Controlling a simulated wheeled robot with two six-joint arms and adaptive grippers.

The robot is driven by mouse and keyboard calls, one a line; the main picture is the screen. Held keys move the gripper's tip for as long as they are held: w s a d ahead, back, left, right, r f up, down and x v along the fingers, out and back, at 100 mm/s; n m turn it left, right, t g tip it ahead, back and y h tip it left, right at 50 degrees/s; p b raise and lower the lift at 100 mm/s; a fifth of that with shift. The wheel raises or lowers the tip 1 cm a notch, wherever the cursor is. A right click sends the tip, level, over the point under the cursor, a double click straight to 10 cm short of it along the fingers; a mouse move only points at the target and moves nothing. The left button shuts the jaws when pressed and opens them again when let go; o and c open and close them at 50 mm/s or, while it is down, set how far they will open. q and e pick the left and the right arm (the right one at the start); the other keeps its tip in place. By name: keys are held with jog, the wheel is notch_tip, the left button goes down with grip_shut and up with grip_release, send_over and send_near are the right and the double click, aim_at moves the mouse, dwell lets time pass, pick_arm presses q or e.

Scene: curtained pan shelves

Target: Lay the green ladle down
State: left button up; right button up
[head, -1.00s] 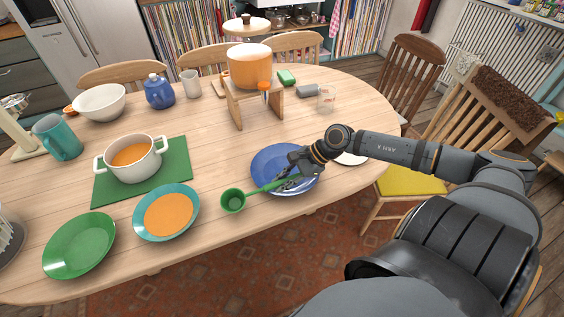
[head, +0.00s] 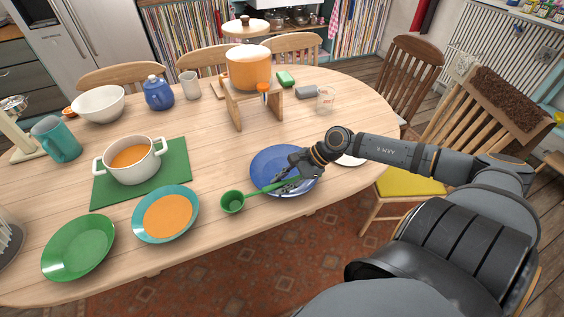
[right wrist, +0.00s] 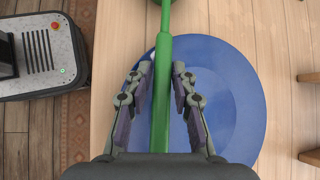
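The green ladle (head: 232,202) lies with its bowl at the table's front edge, left of the blue plate (head: 262,163). Its handle runs right, across the blue plate's front part. In the right wrist view the handle (right wrist: 161,95) passes between the two fingers of my right gripper (right wrist: 163,75), with a narrow gap on each side. The right gripper also shows low over the blue plate in the head view (head: 283,180). It is open around the handle. Whether the handle touches the plate's rim is hard to tell. My left gripper is not in view.
The teal plate (head: 193,199) with orange soup stands left of the ladle bowl. A green plate (head: 80,247) and a white pot (head: 148,165) on a green mat (head: 110,195) are farther left. An orange pot (head: 248,68) stands on a wooden stand behind. The table's middle is clear.

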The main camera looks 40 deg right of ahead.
jog(key=o, duration=0.4)
